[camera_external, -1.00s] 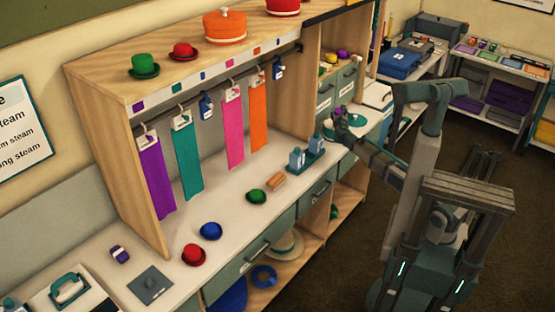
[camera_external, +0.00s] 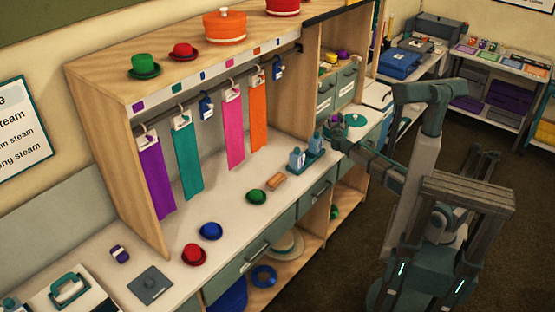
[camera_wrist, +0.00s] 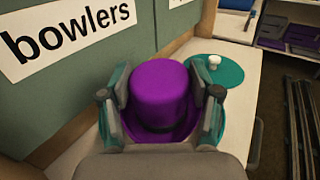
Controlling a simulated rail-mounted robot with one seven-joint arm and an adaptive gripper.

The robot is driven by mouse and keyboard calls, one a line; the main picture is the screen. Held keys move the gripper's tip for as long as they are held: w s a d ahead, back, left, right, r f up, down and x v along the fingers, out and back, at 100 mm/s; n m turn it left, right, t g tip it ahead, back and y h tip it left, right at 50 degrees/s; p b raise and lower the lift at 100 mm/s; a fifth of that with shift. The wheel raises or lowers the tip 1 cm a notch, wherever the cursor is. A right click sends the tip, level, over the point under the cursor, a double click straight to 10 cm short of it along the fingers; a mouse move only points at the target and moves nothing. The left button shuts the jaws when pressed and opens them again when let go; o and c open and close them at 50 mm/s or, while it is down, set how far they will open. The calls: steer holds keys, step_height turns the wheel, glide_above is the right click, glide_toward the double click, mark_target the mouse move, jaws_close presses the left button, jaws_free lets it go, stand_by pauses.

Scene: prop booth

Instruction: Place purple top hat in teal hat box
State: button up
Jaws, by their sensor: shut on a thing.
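The purple top hat (camera_wrist: 162,84) is crown-up between the two fingers of my gripper (camera_wrist: 158,92) in the wrist view. The fingers are shut on its sides. A flat teal lid (camera_wrist: 226,72) with a white knob lies just beyond, to the right. In the external view my gripper (camera_external: 337,127) is low over the counter's far end, and the lid (camera_external: 356,120) is right beside it.
A green drawer front with a "bowlers" label (camera_wrist: 66,36) stands close on the left in the wrist view. A teal bottle stand (camera_external: 306,160) is left of my gripper on the counter. Green, blue and red bowlers (camera_external: 257,196) lie farther along.

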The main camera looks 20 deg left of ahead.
steer(key=shift+f, duration=0.55)
steer(key=o, duration=0.9)
steer(key=shift+r, duration=0.45)
steer(key=shift+s+r, duration=0.15)
steer(key=shift+r, duration=0.1)
steer(key=v, duration=1.1)
steer(key=shift+s+d, duration=0.2)
steer(key=shift+s, duration=0.1)
